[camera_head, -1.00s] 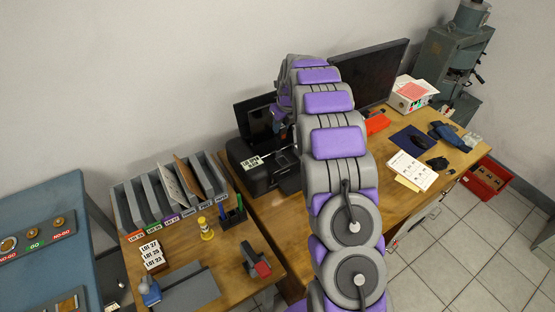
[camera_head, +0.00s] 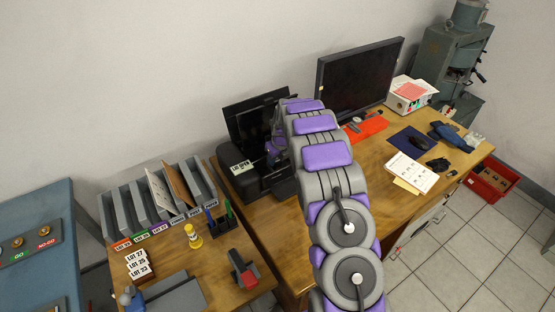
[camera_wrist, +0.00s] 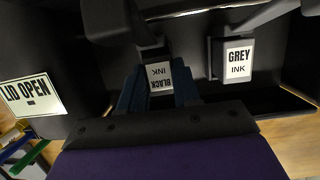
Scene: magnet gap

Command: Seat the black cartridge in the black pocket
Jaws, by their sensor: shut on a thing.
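The black cartridge (camera_wrist: 158,77), with a white "BLACK INK" label, is between the two fingers of my gripper (camera_wrist: 158,90) in the wrist view. Its label reads upside down, while the label on the grey cartridge (camera_wrist: 236,58) beside it reads upright. My gripper is shut on the black cartridge, inside the open black printer (camera_head: 252,180). The black pocket is hidden behind the cartridge and dark parts, so I cannot tell how deep the cartridge sits. In the head view my gripper (camera_head: 275,148) is at the printer, and the cartridge is hidden.
A "LID OPEN" sign (camera_wrist: 27,95) is on the printer at left. The raised lid (camera_head: 258,118) stands behind my gripper. The monitor (camera_head: 360,75) is close on the right.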

